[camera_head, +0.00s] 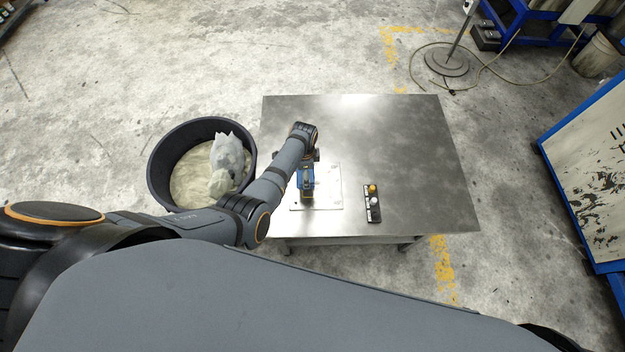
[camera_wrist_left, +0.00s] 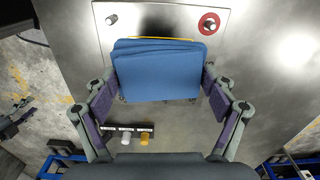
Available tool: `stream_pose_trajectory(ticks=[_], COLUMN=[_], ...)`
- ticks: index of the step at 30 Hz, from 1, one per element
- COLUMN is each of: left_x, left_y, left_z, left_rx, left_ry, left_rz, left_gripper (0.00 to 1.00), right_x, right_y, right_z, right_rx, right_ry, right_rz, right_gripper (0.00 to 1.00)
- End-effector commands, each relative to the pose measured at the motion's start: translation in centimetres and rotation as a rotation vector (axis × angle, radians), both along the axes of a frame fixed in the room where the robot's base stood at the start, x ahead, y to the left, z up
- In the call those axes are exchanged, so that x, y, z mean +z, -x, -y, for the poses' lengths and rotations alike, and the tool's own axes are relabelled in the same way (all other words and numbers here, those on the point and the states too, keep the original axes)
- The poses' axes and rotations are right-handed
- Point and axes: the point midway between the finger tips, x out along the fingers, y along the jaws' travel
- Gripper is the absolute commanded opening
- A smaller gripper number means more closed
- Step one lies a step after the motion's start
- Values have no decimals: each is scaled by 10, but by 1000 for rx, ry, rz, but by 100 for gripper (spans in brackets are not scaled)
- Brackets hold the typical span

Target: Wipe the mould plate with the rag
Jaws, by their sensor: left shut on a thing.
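The blue folded rag (camera_wrist_left: 158,75) is held between the two fingers of my left gripper (camera_wrist_left: 162,88) in the left wrist view. It also shows as a small blue patch (camera_head: 305,176) in the head view. The pale mould plate (camera_head: 331,190) lies flat on the metal table, and my left gripper (camera_head: 306,188) and the rag are over its left part. In the left wrist view the plate (camera_wrist_left: 103,38) shows two pins, one inside a red ring; the rag hides its near middle part. I cannot tell whether the rag touches the plate. My right gripper is not in view.
The metal table (camera_head: 410,150) is clear to the right and behind. A black button box (camera_head: 373,203) with orange and white knobs lies right of the plate. A dark round tub (camera_head: 163,155) with a pale bag stands left of the table.

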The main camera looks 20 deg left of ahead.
Motion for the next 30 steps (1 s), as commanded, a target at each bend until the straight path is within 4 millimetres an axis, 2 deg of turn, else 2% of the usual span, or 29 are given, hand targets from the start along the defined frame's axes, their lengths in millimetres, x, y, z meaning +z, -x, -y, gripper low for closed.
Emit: stream_pose_trajectory(ticks=[1,5,11,24,30], left_x=[0,0,-5,-53,-60], left_y=[0,0,0,-1,-1], left_z=[0,0,0,1,2], left_rx=[0,0,0,-1,0], left_ry=[0,0,-1,-23,-28], left_rz=[0,0,0,3,4], left_gripper=[65,49,49,49,49], right_x=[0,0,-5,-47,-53], right_y=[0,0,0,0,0], right_z=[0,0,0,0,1], right_rx=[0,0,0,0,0], right_ry=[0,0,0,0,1], right_rz=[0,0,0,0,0], right_gripper=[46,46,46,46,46])
